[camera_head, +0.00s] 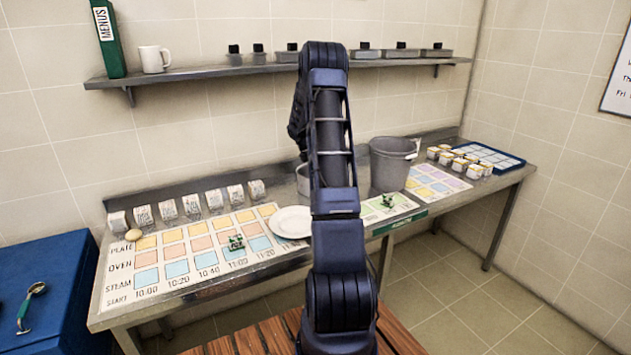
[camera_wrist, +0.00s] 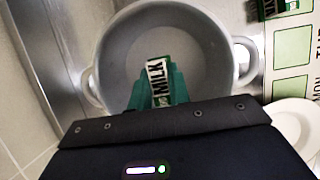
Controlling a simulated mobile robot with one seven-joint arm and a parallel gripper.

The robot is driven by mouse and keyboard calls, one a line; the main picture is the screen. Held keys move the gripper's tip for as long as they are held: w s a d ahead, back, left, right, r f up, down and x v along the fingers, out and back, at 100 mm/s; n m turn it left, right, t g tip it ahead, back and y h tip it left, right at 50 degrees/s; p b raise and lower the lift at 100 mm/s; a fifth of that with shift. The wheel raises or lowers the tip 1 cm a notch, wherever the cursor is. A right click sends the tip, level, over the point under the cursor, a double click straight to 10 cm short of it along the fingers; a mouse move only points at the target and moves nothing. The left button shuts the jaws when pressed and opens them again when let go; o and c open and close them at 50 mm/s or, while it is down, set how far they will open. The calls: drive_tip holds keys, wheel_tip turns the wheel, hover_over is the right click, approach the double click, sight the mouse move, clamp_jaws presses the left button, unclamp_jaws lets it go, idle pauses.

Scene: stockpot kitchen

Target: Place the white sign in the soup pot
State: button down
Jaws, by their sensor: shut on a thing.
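A white sign (camera_wrist: 157,68) marked MILK is between the green fingers of my gripper (camera_wrist: 158,92) in the wrist view. The gripper is shut on it. Behind the sign is a light grey round pot (camera_wrist: 112,60) with two side handles. The sign appears over the pot's open mouth; its height above the bottom is hard to tell. In the head view only the left part of this pot (camera_head: 303,180) shows on the counter. My arm hides the rest of it, as well as the gripper and sign.
A white plate (camera_head: 290,222) lies in front of the pot; it also shows in the wrist view (camera_wrist: 296,128). A tall grey bucket-like pot (camera_head: 393,165) stands to the right. A shelf (camera_head: 200,75) runs along the wall above. Several white blocks line the counter's left back.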

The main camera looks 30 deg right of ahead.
drive_tip(key=shift+f, duration=3.2)
drive_tip(key=shift+f, duration=0.1)
drive_tip(key=c, duration=1.3)
unclamp_jaws()
